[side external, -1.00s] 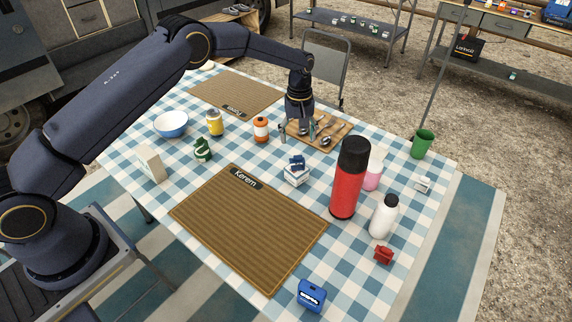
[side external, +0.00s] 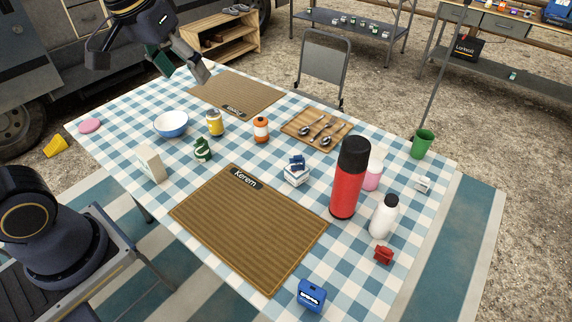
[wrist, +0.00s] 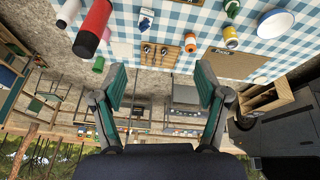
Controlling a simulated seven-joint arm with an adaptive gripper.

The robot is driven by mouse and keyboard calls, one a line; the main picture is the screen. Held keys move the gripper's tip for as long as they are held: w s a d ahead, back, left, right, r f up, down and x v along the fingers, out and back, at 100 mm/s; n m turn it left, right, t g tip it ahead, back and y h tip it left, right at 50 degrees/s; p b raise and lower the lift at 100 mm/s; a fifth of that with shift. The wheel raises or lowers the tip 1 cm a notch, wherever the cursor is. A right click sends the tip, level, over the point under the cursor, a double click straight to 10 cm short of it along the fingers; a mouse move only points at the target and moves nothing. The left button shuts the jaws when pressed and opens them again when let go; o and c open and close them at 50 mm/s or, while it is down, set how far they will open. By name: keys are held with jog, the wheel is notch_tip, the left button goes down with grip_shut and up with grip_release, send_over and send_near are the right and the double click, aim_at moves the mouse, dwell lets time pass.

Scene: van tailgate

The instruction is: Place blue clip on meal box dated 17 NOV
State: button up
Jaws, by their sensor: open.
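A small white box (side external: 296,176) stands near the middle of the checked table, and a dark blue clip-like piece (side external: 297,162) sits on top of it. Both also show at the top of the wrist view, as a white box with blue on it (wrist: 146,19). Any date on the box is too small to read. A larger blue item with pale lettering (side external: 311,295) sits at the table's front edge. My gripper (side external: 180,72) is open and empty, raised above the table's far left end, well away from the box. Its spread fingers (wrist: 161,88) show in the wrist view.
A tall red flask (side external: 346,180), a white bottle (side external: 384,217) and a pink bottle stand right of the box. A board with spoons (side external: 316,128) and an orange jar (side external: 261,130) stand behind it. The brown Kerem mat (side external: 248,230) is bare.

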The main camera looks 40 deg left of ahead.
jog(key=s+f+m+t, duration=0.1)
jog(key=s+f+m, duration=0.1)
jog(key=s, duration=0.8)
jog(key=shift+a+f, duration=0.35)
jog(key=shift+f, duration=0.1)
